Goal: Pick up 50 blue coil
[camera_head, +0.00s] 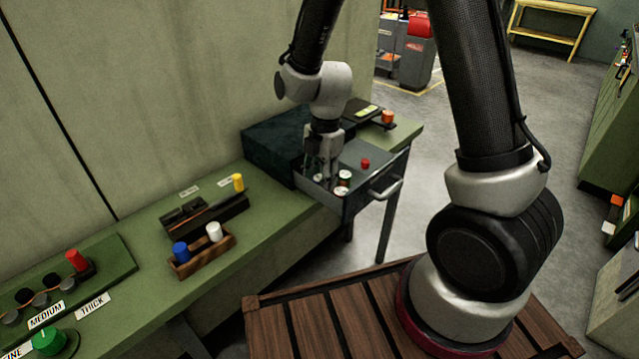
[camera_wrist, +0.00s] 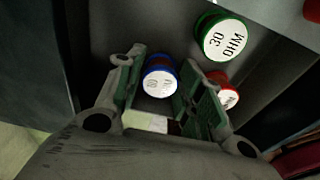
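A blue coil (camera_wrist: 160,82) with a white top label sits in the open drawer (camera_head: 362,203); its label text is too blurred to read surely. In the wrist view my gripper (camera_wrist: 162,72) is open, with one finger on either side of this coil. I cannot tell whether either finger touches it. In the head view my gripper (camera_head: 325,180) points down into the drawer and hides part of its inside.
In the drawer, a green coil (camera_wrist: 225,38) marked 30 OHM and a red coil (camera_wrist: 228,97) are close to the right finger. Another red piece (camera_head: 365,163) lies farther back. The drawer handle (camera_head: 386,188) sticks out. A wooden tray (camera_head: 203,256) stands on the green bench.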

